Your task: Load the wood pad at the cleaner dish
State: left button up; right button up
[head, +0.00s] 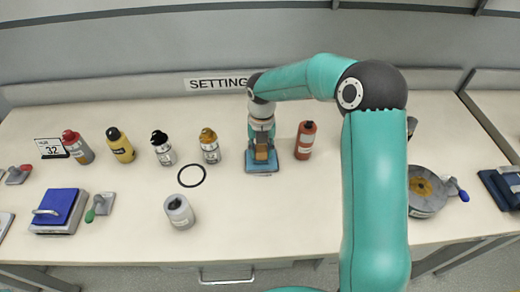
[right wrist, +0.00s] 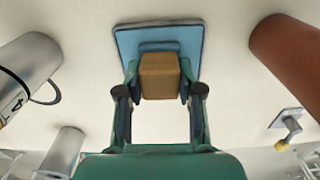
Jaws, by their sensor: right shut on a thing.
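My right gripper (head: 262,142) points down near the middle of the table. It is shut on the tan wooden block of the wood pad (head: 262,153), which has a flat blue base. In the right wrist view the tan block of the wood pad (right wrist: 160,76) sits between the fingers, with the square blue base beyond it. I cannot tell whether the base touches the table. A round grey dish (head: 418,206) with an amber patch inside stands at the right, partly behind my arm; it looks like the cleaner dish. My left gripper is not in view.
A red-brown bottle (head: 305,140) stands close right of the pad. Several bottles, including a silver one (head: 210,148), stand to the left. A black ring (head: 192,176) and grey canister (head: 179,212) lie front left. A blue-topped block (head: 60,208) is far left. Front middle is clear.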

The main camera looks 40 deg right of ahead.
aim_at(261, 149)
notch_tip(261, 149, up, 7)
jog(key=p, duration=0.6)
dwell(0.9)
